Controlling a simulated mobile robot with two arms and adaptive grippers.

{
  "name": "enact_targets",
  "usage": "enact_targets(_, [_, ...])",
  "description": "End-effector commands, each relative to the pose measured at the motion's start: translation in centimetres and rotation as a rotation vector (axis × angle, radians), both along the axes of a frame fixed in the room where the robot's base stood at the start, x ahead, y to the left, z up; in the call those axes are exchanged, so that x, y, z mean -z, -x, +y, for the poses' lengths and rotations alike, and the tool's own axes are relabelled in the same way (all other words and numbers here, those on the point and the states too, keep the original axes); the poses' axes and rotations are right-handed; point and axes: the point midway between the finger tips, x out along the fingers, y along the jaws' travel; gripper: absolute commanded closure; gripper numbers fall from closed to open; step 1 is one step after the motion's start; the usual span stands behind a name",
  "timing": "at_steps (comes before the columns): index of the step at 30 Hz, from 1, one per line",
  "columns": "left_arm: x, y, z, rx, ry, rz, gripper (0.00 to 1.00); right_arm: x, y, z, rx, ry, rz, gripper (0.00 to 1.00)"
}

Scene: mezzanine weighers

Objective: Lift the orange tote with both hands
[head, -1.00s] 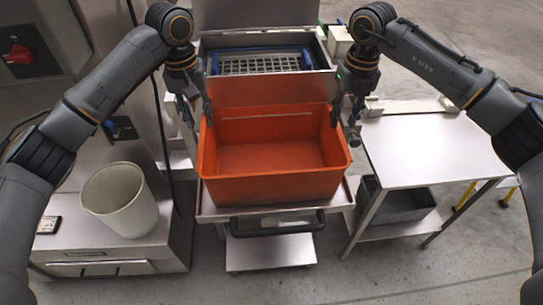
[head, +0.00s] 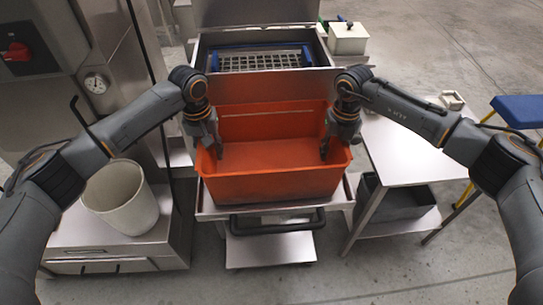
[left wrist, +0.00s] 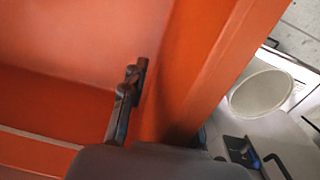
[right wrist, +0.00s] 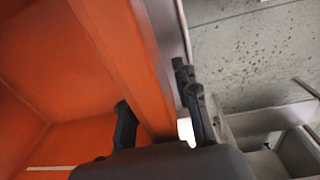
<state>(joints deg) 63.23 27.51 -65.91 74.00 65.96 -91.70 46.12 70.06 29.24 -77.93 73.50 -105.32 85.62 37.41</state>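The orange tote (head: 270,186) sits upright and empty on a metal cart. My left gripper (head: 206,145) is at its left wall. In the left wrist view, dark finger parts show inside the tote, apart from the wall; the outer side is hidden by the rim and gripper body. My right gripper (head: 341,146) is at the right wall. In the right wrist view, one finger is inside the tote (right wrist: 55,75) and the others outside, with the wall between them and gaps visible; it is open.
A metal basin with a grid (head: 265,62) stands behind the tote. A white bin (head: 122,198) is on a steel unit at left. A steel side table (head: 400,150) is close at right, with a grey crate (head: 400,200) below and a blue-topped stool (head: 520,108) beyond.

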Motion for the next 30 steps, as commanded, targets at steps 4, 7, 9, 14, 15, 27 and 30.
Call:
enact_targets(4, [0.39, 0.0, -0.05, 0.0, 0.001, -0.001, 0.7, 0.43, 0.03, 0.0, 0.0, 0.001, 0.001, 0.7])
enact_targets(7, [0.4, -0.01, -0.05, 0.001, 0.001, -0.001, 0.7, 0.44, 0.02, 0.01, 0.0, 0.001, 0.0, 0.7])
enact_targets(9, [0.4, 0.0, -0.06, 0.001, 0.001, -0.001, 0.7, 0.43, 0.02, 0.01, 0.0, 0.001, 0.0, 0.7])
enact_targets(14, [0.38, 0.0, -0.05, 0.001, 0.001, -0.001, 0.92, 0.4, 0.02, 0.0, 0.0, 0.001, 0.0, 0.92])
enact_targets(15, [0.37, 0.0, -0.05, 0.001, 0.001, -0.001, 1.0, 0.4, 0.01, 0.01, 0.0, 0.001, 0.0, 1.0])
enact_targets(27, [0.28, -0.04, -0.06, 0.0, 0.001, -0.002, 1.0, 0.3, -0.03, 0.0, 0.0, 0.0, -0.001, 1.0])
enact_targets(30, [0.16, -0.04, -0.05, 0.0, 0.001, -0.002, 1.0, 0.18, -0.03, 0.0, 0.0, 0.0, -0.001, 1.0])
